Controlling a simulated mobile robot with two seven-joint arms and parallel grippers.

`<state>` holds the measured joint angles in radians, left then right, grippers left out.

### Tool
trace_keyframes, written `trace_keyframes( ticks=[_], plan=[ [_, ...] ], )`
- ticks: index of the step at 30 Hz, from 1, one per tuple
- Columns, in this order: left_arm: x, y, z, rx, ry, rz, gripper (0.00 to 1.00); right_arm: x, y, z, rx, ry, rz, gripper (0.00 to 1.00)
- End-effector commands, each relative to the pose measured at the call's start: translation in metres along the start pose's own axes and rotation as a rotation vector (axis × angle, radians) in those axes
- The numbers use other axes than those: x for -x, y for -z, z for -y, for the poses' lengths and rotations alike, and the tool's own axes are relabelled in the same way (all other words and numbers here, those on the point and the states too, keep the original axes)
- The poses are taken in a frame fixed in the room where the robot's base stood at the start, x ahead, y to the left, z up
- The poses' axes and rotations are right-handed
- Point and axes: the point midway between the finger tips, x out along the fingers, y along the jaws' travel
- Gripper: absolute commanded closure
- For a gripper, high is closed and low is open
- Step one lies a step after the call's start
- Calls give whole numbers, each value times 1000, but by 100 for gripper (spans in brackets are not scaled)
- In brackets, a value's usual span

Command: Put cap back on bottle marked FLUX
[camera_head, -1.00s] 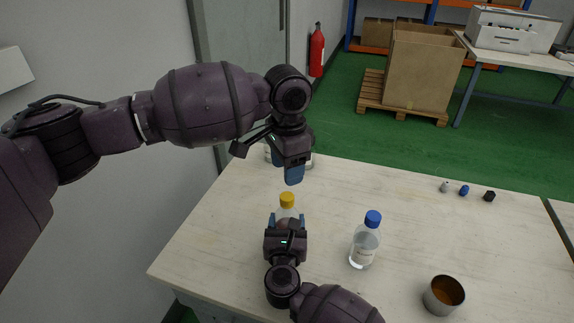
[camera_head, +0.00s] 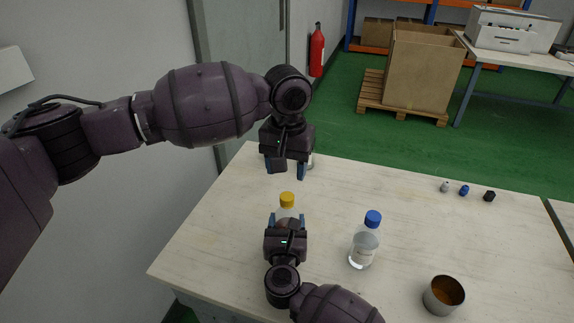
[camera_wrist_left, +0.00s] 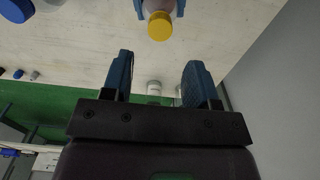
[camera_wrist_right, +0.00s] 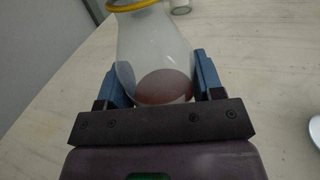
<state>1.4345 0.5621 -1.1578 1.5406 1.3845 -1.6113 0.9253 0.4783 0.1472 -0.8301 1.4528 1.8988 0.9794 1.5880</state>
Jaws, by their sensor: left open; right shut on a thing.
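A clear bottle with a yellow top (camera_head: 287,199) stands near the table's left part; its label is not readable. My right gripper (camera_head: 287,220) is shut on this bottle; the right wrist view shows its translucent body and reddish contents (camera_wrist_right: 163,87) between the fingers. My left gripper (camera_head: 286,170) is open and empty, above and beyond the bottle. The left wrist view shows the yellow top (camera_wrist_left: 159,26) apart from its fingers. Three small cap-like pieces, whitish (camera_head: 445,186), blue (camera_head: 464,190) and black (camera_head: 489,196), lie at the table's far right.
A clear bottle with a blue cap (camera_head: 364,247) stands right of my right gripper. A metal cup (camera_head: 443,295) with brown contents is at the front right. A pale container (camera_wrist_left: 154,89) stands behind my left gripper, partly hidden. The table (camera_head: 410,220) is clear in its middle right.

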Motion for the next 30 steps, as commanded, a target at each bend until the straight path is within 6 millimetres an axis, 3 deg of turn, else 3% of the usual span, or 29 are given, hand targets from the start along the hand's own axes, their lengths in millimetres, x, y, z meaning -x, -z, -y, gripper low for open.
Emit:
trace_keyframes(
  ticks=[8, 21, 30],
  plan=[
    [-8, 0, 0, -1, 0, 1, 46, 0, 0, 0, 0, 0, 1, 100],
    [-65, 0, 0, -2, 0, 1, 46, 0, 0, 0, 0, 0, 1, 100],
    [-80, 0, 0, -3, 0, 0, 46, 0, 0, 0, 0, 0, 1, 100]
  ],
)
